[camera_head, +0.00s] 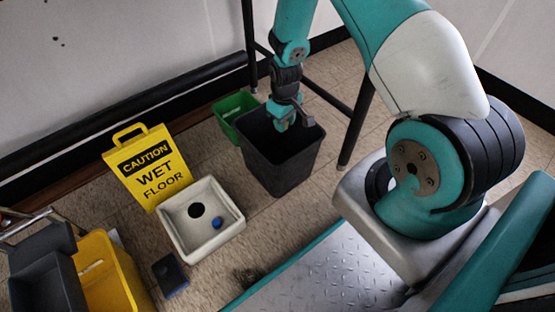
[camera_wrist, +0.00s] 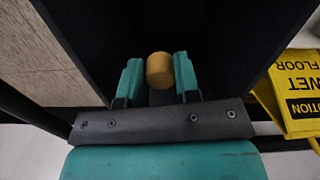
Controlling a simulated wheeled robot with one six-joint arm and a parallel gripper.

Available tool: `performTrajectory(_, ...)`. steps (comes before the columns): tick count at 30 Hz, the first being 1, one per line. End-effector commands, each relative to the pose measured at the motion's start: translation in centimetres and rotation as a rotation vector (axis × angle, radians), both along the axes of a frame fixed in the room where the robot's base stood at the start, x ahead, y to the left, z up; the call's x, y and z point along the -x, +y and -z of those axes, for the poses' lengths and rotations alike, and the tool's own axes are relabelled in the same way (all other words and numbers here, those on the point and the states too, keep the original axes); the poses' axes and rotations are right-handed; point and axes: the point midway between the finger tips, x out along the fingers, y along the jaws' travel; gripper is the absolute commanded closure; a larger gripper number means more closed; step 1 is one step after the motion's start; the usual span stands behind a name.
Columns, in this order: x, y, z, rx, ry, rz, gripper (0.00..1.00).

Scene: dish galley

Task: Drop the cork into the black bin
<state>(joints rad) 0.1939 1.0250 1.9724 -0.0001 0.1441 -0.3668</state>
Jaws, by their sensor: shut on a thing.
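The black bin (camera_head: 283,167) stands on the tiled floor in the middle of the head view. My gripper (camera_head: 290,124) is over the bin's opening, pointing down. In the wrist view, the cork (camera_wrist: 160,70), a small tan cylinder, sits between the two teal fingers of my gripper (camera_wrist: 159,76), which are shut on it. The bin's dark inside (camera_wrist: 215,25) fills most of the wrist view behind the cork. The cork is hidden or too small to make out in the head view.
A green bin (camera_head: 233,108) stands just behind the black bin. A yellow wet-floor sign (camera_head: 148,165), a pale square basin (camera_head: 203,248) with a blue ball, and a yellow mop bucket (camera_head: 112,275) are to the left. Dark stand legs (camera_head: 356,122) rise at the right.

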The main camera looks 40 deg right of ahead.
Motion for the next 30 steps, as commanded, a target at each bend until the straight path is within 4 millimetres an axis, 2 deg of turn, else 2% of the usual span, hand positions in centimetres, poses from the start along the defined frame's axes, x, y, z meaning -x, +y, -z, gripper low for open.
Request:
performTrajectory(6, 0.0, -0.1, 0.0, 0.0, 0.0, 0.002, 0.92)
performTrajectory(7, 0.0, -0.1, 0.0, 0.0, 0.0, 0.002, 0.66)
performTrajectory(10, 0.0, -0.1, 0.0, 0.0, 0.0, 0.002, 0.43)
performTrajectory(11, 0.0, -0.1, 0.0, 0.0, 0.0, 0.002, 0.4)
performTrajectory(20, 0.0, -0.1, -0.3, 0.0, 0.0, 0.002, 0.4)
performTrajectory(30, 0.0, -0.1, -4.3, 0.0, 0.0, 0.002, 0.4)
